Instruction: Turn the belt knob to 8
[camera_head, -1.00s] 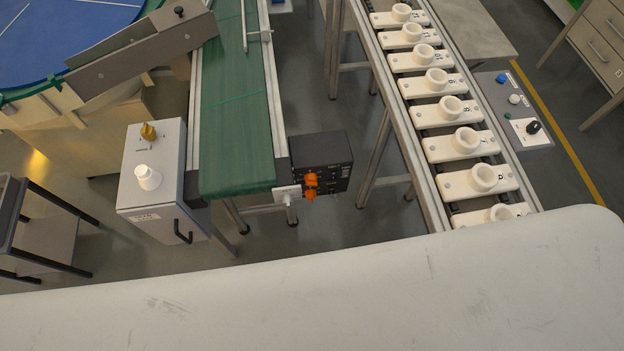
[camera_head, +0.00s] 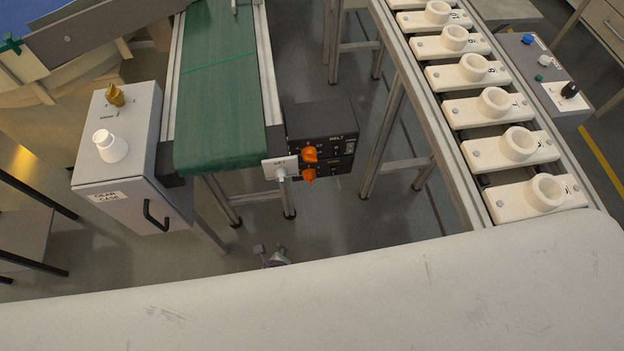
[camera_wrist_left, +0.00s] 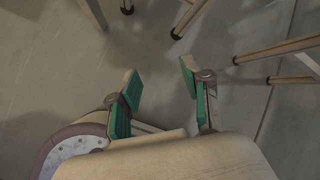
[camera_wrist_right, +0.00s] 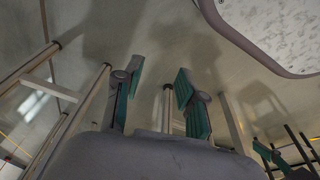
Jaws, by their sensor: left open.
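A black control box (camera_head: 322,133) labelled BELT hangs at the near end of the green conveyor. Two orange knobs sit on its front, an upper one (camera_head: 309,154) and a lower one (camera_head: 308,176). Their scale marks are too small to read.
A grey cabinet (camera_head: 120,150) with a yellow knob and white button stands left of the green belt (camera_head: 218,90). A rack of white sockets (camera_head: 518,147) runs along the right. A pale scuffed surface (camera_head: 330,310) fills the foreground. Open floor lies below the box.

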